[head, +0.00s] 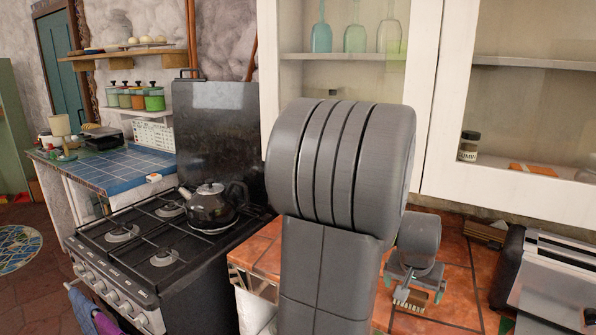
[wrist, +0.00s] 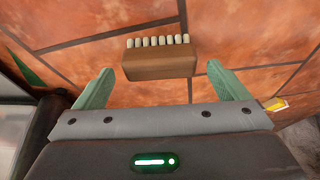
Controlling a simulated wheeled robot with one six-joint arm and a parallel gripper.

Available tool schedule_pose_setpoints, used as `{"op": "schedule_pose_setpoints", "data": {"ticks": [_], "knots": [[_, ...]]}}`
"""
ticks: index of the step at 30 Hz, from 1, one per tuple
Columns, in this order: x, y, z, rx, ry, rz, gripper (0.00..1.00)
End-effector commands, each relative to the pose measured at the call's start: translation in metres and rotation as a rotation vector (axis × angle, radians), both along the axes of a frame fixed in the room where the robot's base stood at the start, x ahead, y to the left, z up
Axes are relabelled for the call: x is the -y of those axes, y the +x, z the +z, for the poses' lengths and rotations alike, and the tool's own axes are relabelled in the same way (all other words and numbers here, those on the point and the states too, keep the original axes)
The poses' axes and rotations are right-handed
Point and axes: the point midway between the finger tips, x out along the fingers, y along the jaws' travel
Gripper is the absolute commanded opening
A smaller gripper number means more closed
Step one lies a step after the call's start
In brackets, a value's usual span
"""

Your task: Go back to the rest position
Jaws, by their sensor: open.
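My gripper (head: 412,284) is over the orange tiled counter (head: 455,253), on the right of the head view, partly behind my own grey arm. In the wrist view its two green fingers (wrist: 155,85) are spread wide, with nothing held between them. A brown block with a row of pale bristles, like a small brush (wrist: 160,64), lies on the tiles just beyond the gap between the fingers. It also shows in the head view, where the pale bristles (head: 408,297) are beside the gripper.
A silver and black toaster (head: 555,275) stands right of the gripper. White glass-door cabinets (head: 440,95) hang above the counter. A stove (head: 150,250) with a dark kettle (head: 212,206) is at left. Tiles between brush and toaster look clear.

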Motion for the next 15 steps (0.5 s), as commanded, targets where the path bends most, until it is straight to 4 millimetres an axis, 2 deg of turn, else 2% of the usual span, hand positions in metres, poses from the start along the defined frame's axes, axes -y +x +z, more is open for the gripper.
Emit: {"op": "schedule_pose_setpoints", "data": {"ticks": [5,6,7,15], "knots": [[0.004,0.007,-0.028,-0.001,0.001,0.000,0.94],[0.004,0.007,-0.014,0.002,-0.001,0.000,0.94],[0.004,0.007,-0.011,0.004,-0.003,0.000,0.94],[0.004,0.006,0.002,0.001,-0.001,0.000,0.94]]}}
